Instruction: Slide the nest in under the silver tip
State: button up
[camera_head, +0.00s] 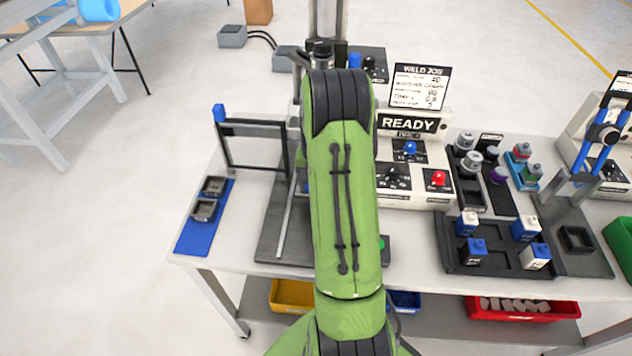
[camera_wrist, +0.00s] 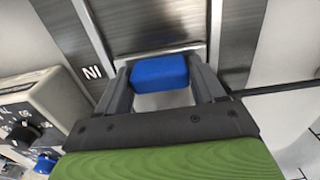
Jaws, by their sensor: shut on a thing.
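My gripper (camera_wrist: 160,75) shows in the wrist view with its two dark fingers on either side of a blue block (camera_wrist: 160,70). It is shut on this block, which stands at the edge of a grey brushed-metal surface (camera_wrist: 155,22). I cannot tell whether the block is part of the nest. In the head view my green arm reaches over the welding station on the table, and my gripper is hidden behind it. The silver tip and the nest cannot be made out in either view; the arm covers the middle of the station.
Left of the arm stand a dark frame with a blue-topped post (camera_head: 219,113) and a blue mat (camera_head: 204,232) with two small grey boxes. On the right are the READY control panel (camera_head: 408,123), a black tray (camera_head: 491,260) with blue and white parts, and a blue-handled press (camera_head: 600,140).

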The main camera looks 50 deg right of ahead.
jog(key=shift+w+d+r, duration=0.15)
jog(key=o, duration=1.4)
jog(key=shift+d, duration=0.1)
notch_tip(320, 180, up, 16)
jog(key=p, duration=0.2)
jog(key=shift+f+p, duration=0.2)
jog(key=shift+p, duration=0.1)
